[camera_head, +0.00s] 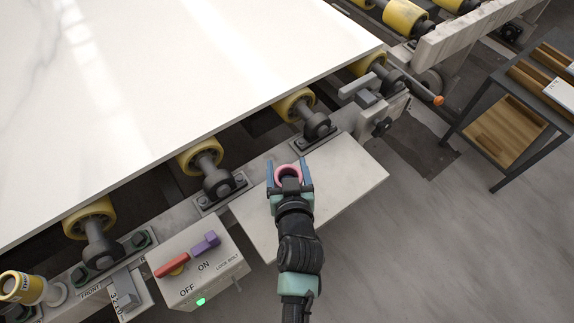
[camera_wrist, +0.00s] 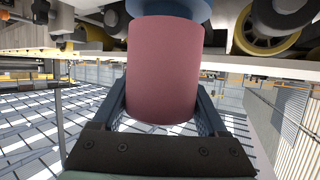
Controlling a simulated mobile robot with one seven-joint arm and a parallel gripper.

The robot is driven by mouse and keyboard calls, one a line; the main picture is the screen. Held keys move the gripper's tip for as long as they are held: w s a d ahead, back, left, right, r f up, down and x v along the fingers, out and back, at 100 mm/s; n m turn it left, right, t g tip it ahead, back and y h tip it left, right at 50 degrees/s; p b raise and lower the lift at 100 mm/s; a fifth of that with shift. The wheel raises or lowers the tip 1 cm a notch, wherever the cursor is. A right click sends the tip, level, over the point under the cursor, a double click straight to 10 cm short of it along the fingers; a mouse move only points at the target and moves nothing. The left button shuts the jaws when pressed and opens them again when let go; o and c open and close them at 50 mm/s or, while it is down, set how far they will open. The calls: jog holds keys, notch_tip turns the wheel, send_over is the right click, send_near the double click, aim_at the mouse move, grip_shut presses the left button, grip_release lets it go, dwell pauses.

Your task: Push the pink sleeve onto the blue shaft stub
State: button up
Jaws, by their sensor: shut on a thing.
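The pink sleeve (camera_head: 288,169) sits between the two blue-grey fingers of my gripper (camera_head: 288,176) in the head view, over the pale slab ledge. In the wrist view the sleeve (camera_wrist: 165,70) is a large upright pink cylinder, with a finger of my gripper (camera_wrist: 163,105) pressed along each side. A blue round part (camera_wrist: 172,10), which looks like the shaft stub, shows at the top edge of the wrist view, directly beyond the sleeve's far end. I cannot tell whether the sleeve touches it or is partly over it. In the head view I cannot make out the stub.
A large white stone slab (camera_head: 170,90) lies over yellow rollers (camera_head: 203,155). A control box (camera_head: 198,265) with red and purple switches stands left of my gripper. A lever with an orange knob (camera_head: 438,100) is at right. A dark rack (camera_head: 520,110) stands farther right, beyond open floor.

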jog(key=shift+f+b, duration=0.45)
jog(key=shift+f, duration=0.15)
jog(key=o, duration=1.4)
jog(key=shift+c, duration=0.2)
jog(key=shift+s, duration=0.15)
jog(key=v, duration=1.2)
jog(key=shift+s+r, duration=0.2)
jog(key=shift+s, duration=0.15)
